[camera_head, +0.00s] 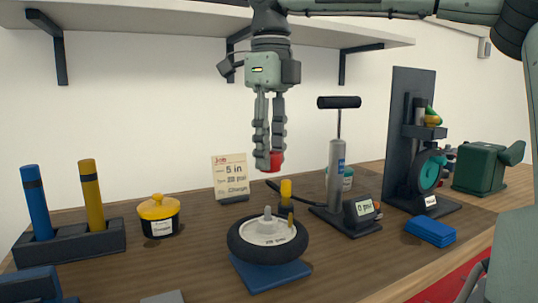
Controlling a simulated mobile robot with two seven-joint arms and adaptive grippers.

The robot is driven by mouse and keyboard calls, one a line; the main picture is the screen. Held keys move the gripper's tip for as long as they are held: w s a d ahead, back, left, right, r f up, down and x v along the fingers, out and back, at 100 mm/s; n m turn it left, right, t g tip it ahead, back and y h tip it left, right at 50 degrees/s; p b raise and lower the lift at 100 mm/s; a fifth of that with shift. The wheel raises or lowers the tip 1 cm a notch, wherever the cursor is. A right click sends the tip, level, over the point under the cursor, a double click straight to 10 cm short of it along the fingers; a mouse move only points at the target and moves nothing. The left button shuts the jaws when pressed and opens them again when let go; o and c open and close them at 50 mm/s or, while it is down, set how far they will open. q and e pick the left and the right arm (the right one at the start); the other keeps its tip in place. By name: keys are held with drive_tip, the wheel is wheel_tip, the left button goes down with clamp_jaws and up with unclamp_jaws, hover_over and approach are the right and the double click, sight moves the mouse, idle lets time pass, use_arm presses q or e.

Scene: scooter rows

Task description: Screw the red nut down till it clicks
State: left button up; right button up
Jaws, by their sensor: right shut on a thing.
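The red nut (277,158) is held between the fingertips of my right gripper (269,157). The gripper points straight down and is shut on the nut, high above the bench and apart from everything below. The fingers cover the left part of the nut. A small wheel with a black tyre (241,250) and pale hub (259,235) lies flat on a blue pad (262,278), below the gripper. A grey stub (267,211) stands up from the hub, with a small tan peg (291,220) near the rim. My left gripper is not in view.
A pump (337,160) with a gauge (362,209) stands to the right. A job card (231,176), yellow-lidded pot (159,217) and tool rack (70,243) stand to the left. A shelf (140,22) runs above.

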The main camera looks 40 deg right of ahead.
sight(268, 206)
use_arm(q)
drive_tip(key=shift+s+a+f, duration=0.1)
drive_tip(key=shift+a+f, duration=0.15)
use_arm(e)
drive_tip(key=shift+a+f, duration=0.15)
drive_tip(key=shift+f, duration=1.25)
drive_tip(key=shift+a+f, duration=0.15)
drive_tip(key=shift+f, duration=1.2)
drive_tip(key=shift+f, duration=0.3)
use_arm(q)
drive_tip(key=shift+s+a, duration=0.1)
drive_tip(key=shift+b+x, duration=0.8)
use_arm(e)
drive_tip(key=shift+f, duration=1.2)
drive_tip(key=o, duration=1.1)
drive_tip(key=shift+c, duration=0.2)
